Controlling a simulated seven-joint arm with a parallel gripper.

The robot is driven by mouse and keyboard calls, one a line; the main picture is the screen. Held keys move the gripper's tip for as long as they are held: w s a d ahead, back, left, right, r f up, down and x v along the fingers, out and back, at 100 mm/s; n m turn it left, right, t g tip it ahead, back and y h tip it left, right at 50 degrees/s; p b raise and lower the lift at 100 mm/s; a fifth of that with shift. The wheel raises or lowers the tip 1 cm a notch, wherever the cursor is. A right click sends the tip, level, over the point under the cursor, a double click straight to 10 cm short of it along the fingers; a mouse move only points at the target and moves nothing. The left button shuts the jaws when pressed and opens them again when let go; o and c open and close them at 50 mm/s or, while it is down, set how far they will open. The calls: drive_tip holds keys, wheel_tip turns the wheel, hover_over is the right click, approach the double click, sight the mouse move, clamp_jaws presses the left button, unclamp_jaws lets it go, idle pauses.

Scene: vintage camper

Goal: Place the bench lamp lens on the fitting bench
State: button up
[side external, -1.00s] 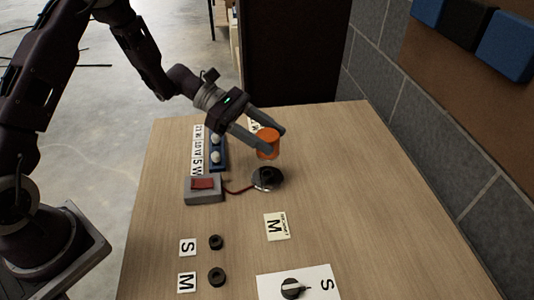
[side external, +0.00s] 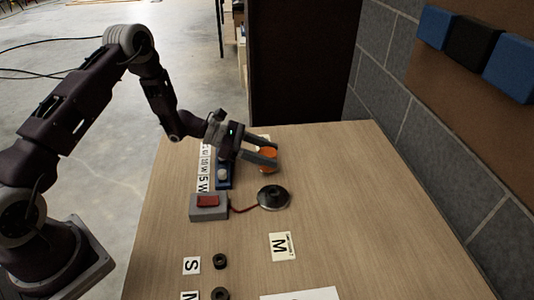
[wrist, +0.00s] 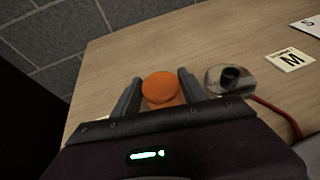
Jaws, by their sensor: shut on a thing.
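The orange lens (side external: 268,161) is a small round cap, held between the fingers of my gripper (side external: 272,155). In the wrist view the orange lens (wrist: 160,88) sits between the two dark fingertips of my gripper (wrist: 159,80). The fingers hide part of its sides. It is at or just above the fitting bench (side external: 340,190); I cannot tell whether it touches the wood. The round dark lamp base (side external: 273,198) stands apart from it, nearer the camera, and also shows right of the fingers in the wrist view (wrist: 231,78).
A grey box with a red switch (side external: 208,205) is wired to the lamp base. A blue bulb holder (side external: 224,182) and wattage labels (side external: 203,170) are beside my gripper. An M card (side external: 283,246) and black rings (side external: 220,261) lie nearer the camera. The bench's right side is clear.

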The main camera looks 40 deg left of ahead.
drive_tip(key=o, duration=1.3)
drive_tip(key=shift+f, duration=0.15)
drive_tip(key=shift+o, duration=0.2)
